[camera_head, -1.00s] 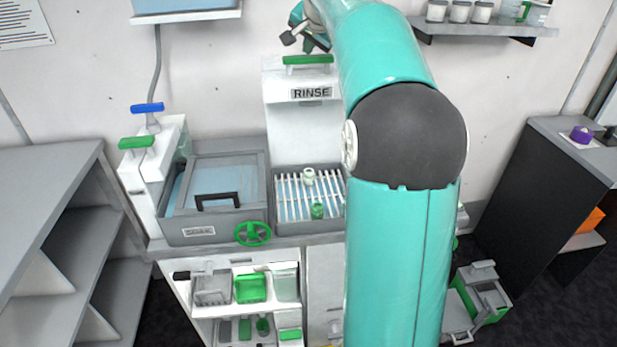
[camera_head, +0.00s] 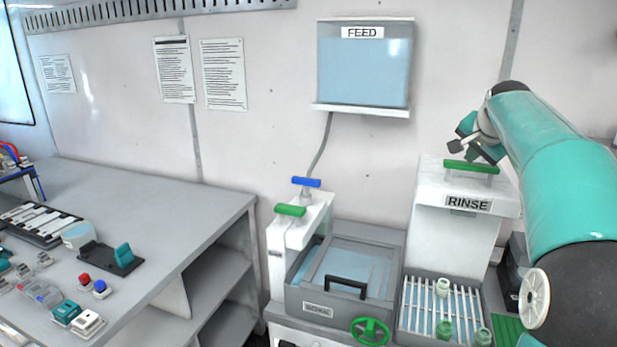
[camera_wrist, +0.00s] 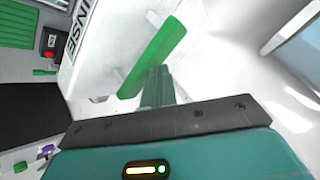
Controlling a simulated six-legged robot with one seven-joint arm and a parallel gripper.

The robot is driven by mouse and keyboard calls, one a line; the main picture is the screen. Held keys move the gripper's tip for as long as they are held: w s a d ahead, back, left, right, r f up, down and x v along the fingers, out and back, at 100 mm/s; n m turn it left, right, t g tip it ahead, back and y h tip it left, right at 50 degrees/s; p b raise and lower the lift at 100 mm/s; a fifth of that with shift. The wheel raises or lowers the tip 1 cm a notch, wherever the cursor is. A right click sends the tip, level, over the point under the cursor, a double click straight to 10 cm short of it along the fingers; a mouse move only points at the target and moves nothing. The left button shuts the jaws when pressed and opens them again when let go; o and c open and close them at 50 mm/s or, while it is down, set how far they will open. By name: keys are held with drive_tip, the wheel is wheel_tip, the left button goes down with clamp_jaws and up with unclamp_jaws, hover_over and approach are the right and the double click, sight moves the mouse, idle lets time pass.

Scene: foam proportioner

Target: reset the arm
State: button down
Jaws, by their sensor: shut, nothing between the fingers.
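My arm shows at the right of the head view, a thick teal link with a dark joint. My gripper (camera_head: 474,143) is at its far end, just above and behind the green handle (camera_head: 471,167) on top of the white RINSE unit (camera_head: 468,205). In the wrist view, my gripper (camera_wrist: 157,75) is shut with nothing in it. There the green handle (camera_wrist: 152,57) appears just beyond the fingers, close to them; I cannot tell whether they touch.
A FEED tank (camera_head: 364,65) hangs on the wall. A grey bench (camera_head: 170,210) with several small items fills the left.

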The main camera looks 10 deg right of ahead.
drive_tip(key=s+a+f+n+g+y, duration=0.1)
drive_tip(key=s+a+f+n, duration=0.15)
drive_tip(key=s+a, duration=0.6)
drive_tip(key=s+a+f+n, duration=0.2)
drive_tip(key=s+a+n, duration=0.25)
drive_tip(key=a, duration=0.65)
drive_tip(key=s+a+f+n, duration=0.2)
drive_tip(key=s+a+f, duration=0.1)
drive_tip(key=s+f, duration=0.2)
drive_tip(key=s+a+f+n+g+y, duration=0.1)
drive_tip(key=s+a+f, duration=0.3)
drive_tip(key=s, duration=0.5)
drive_tip(key=s+a+f+n+y, duration=0.1)
drive_tip(key=s+a+f+n, duration=0.1)
drive_tip(key=s+f, duration=0.4)
drive_tip(key=shift+s+a+f+n+g, duration=0.2)
drive_tip(key=shift+s+a+n+g, duration=0.2)
drive_tip(key=shift+s+a, duration=0.4)
drive_tip(key=shift+w+d, duration=0.1)
drive_tip(key=shift+d, duration=0.15)
idle(0.6)
